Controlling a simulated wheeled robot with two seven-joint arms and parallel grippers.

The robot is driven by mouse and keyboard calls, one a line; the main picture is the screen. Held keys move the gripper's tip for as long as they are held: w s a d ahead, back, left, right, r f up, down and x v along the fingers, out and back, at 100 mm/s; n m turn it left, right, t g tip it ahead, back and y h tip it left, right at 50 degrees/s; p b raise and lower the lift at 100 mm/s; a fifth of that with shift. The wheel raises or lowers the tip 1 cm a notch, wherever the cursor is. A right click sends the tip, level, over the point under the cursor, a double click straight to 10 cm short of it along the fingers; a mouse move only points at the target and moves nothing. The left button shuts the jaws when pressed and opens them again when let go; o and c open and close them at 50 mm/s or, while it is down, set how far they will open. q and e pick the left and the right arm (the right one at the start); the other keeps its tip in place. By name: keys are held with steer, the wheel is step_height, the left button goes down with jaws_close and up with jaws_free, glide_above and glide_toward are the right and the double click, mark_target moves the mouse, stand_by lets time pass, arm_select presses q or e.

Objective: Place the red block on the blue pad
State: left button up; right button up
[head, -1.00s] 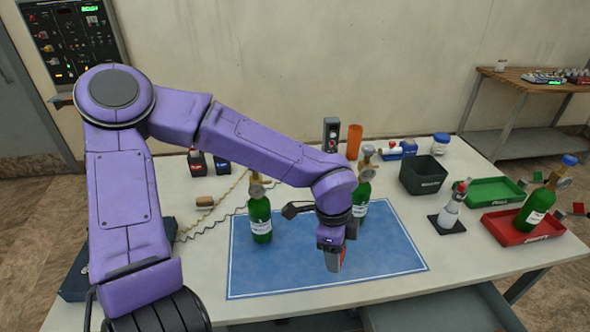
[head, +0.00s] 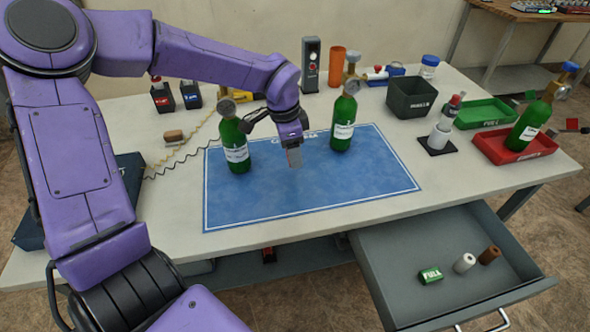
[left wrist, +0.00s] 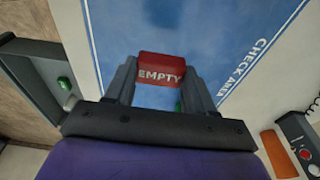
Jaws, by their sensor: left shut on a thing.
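The blue pad (head: 320,192) lies on the table, with a white border line and "CHECK AREA" lettering at its far edge in the left wrist view. My left gripper (head: 294,158) is over the middle of the pad, between two green bottles. In the left wrist view, its fingers (left wrist: 160,85) are shut on the red block (left wrist: 161,68), which is marked "EMPTY". The block cannot be made out in the head view. Whether it touches the pad I cannot tell. My right gripper is not in view.
Green bottles stand on the pad at left (head: 236,146) and right (head: 343,124). At right are a dark bin (head: 411,97), a green tray (head: 485,113) and a red tray (head: 515,147) holding another bottle. An open drawer (head: 400,275) juts from the front and holds a green "FULL" block (head: 430,275).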

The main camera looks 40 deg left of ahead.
arm_select(q)
steer(key=w+a+f, duration=0.1)
steer(key=w+f, duration=0.1)
steer(key=f, duration=0.1)
steer(key=shift+w+a+p, duration=0.3)
steer(key=shift+a, duration=0.1)
step_height(320, 180, down, 3)
steer(key=shift+w+r, duration=0.1)
steer(key=shift+f, duration=0.4)
steer(key=shift+f, duration=0.15)
steer(key=o, duration=1)
steer(key=r, duration=0.4)
steer(key=s+r, duration=0.1)
steer(key=r, duration=0.3)
steer(key=a+r, duration=0.1)
steer(key=r, duration=0.3)
steer(key=shift+s+a+r, duration=0.1)
steer(key=shift+s+r, duration=0.05)
steer(key=shift+s, duration=0.05)
